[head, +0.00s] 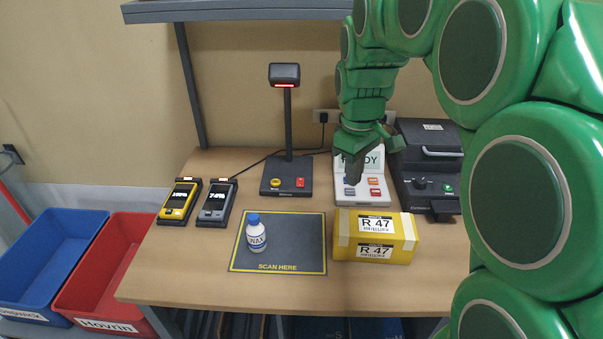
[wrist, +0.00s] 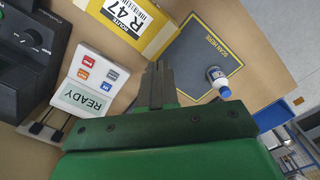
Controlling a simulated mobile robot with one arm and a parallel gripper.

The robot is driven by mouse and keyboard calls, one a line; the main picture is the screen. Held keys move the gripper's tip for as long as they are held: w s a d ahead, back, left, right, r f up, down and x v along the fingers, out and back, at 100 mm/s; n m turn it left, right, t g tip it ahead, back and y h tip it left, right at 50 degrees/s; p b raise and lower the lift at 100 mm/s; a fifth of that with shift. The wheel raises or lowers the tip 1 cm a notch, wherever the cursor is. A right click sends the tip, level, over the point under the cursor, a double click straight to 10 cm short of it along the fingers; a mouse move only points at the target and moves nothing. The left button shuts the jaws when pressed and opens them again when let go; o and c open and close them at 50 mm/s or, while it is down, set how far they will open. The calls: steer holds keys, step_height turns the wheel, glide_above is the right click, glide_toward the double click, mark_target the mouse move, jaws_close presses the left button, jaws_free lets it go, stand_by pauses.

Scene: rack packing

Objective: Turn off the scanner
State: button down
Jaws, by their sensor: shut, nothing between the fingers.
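The scanner (head: 287,118) is a dark post on a flat base, with a head on top. A red light strip (head: 285,86) glows under its head. Its base (head: 284,192) carries a yellow round button (head: 275,183) and a red switch (head: 300,182). My gripper (head: 354,180) is shut and empty, pointing down over the white keypad device to the right of the scanner, apart from the scanner's base. In the wrist view my shut fingers (wrist: 158,70) show at the middle. I cannot make out the scanner there.
The keypad device (wrist: 90,85) shows READY. A yellow R 47 box (head: 375,237) and a white bottle (head: 256,235) on the scan mat (head: 300,262) stand in front. Two handheld devices (head: 180,202) lie left. A dark printer (head: 430,160) stands right.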

steer(key=w+a+f+n, duration=0.2)
steer(key=w+a+n, duration=0.3)
steer(key=w, duration=0.8)
steer(key=n+t, duration=0.1)
steer(key=n, duration=0.2)
glide_above(301, 179)
steer(key=s, duration=0.2)
step_height(301, 179, down, 4)
steer(key=shift+s+d, duration=0.1)
steer(key=shift+s, duration=0.05)
steer(key=f, duration=0.4)
steer(key=w+f, duration=0.1)
steer(key=f, duration=0.9)
steer(key=shift+w, duration=0.35)
